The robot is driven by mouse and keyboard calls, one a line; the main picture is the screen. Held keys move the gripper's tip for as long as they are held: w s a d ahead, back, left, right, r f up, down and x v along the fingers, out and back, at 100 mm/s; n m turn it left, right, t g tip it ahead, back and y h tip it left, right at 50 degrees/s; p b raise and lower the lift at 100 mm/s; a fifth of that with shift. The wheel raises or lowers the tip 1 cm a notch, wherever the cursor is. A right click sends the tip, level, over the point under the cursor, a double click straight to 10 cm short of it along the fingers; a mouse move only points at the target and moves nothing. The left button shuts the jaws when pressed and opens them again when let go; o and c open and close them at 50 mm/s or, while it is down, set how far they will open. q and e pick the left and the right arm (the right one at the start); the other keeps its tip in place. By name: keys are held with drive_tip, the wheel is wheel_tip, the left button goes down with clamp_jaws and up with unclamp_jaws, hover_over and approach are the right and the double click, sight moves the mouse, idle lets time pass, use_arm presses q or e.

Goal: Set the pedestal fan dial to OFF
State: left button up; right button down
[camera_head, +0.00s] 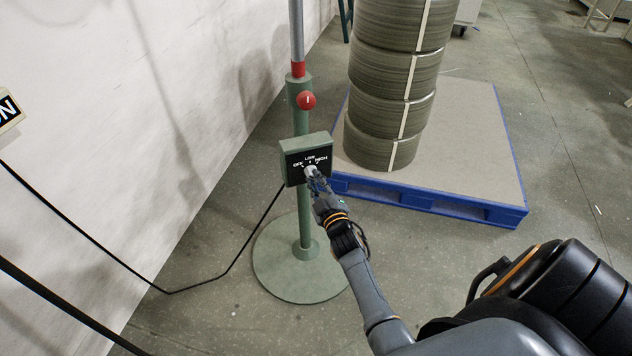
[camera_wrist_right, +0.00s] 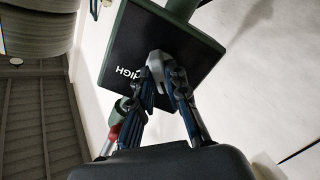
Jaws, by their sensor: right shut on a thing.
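The pedestal fan's control box (camera_head: 304,149) is green with a black face marked OFF, LOW and HIGH. It sits on a green pole (camera_head: 304,215) above a round base (camera_head: 283,275). My right gripper (camera_head: 313,173) is at the box's face, shut on the grey dial. In the right wrist view, the fingers (camera_wrist_right: 165,75) are on either side of the grey dial (camera_wrist_right: 157,62), with the word HIGH beside it on the black face (camera_wrist_right: 135,50). The fingers partly hide the dial, and its exact setting cannot be told. My left gripper is not in view.
A red knob (camera_head: 306,100) is on the pole above the box. A blue-edged pallet (camera_head: 480,150) with stacked coils (camera_head: 395,85) stands behind to the right. A white wall (camera_head: 120,150) is at left. A black cable (camera_head: 225,274) runs from the box toward the wall.

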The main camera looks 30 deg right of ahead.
idle(0.4)
drive_tip(key=c, duration=1.3)
unclamp_jaws()
drive_tip(key=v, duration=1.2)
